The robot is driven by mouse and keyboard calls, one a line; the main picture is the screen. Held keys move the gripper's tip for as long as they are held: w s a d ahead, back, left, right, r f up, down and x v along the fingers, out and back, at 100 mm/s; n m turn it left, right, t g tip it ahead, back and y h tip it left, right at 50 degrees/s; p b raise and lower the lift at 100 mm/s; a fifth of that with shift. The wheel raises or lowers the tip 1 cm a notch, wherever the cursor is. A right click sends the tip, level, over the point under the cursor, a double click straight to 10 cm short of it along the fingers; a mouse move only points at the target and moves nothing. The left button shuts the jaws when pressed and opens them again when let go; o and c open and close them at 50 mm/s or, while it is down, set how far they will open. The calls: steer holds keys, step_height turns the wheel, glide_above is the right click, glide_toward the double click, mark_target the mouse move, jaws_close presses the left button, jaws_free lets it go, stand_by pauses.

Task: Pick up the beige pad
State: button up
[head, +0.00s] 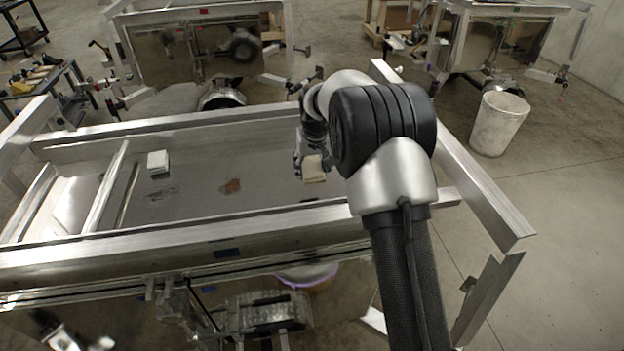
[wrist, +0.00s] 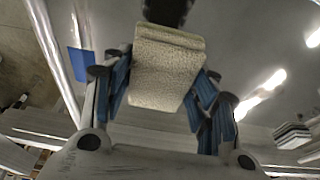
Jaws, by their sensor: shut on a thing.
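The beige pad (wrist: 166,68) is a pale, rough-textured block between the blue-lined fingers of my gripper (wrist: 165,85) in the wrist view. The fingers press on its left and right sides. In the head view the beige pad (head: 314,170) hangs below my gripper (head: 309,157), over the right part of the trailer bed. My arm comes in from the right and hides part of the trailer frame behind it. I cannot tell from the head view how far the pad is above the bed.
A white block (head: 158,161) lies on the left part of the trailer bed (head: 200,207). A brown patch (head: 231,186) lies between it and the pad. Aluminium rails (head: 200,243) border the bed. A white bin (head: 498,123) stands on the floor at right.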

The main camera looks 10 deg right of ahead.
mark_target(312, 167)
step_height(312, 167, up, 13)
steer(key=p, duration=0.1)
steer(key=shift+f, duration=0.1)
steer(key=o, duration=0.5)
steer(key=c, duration=0.4)
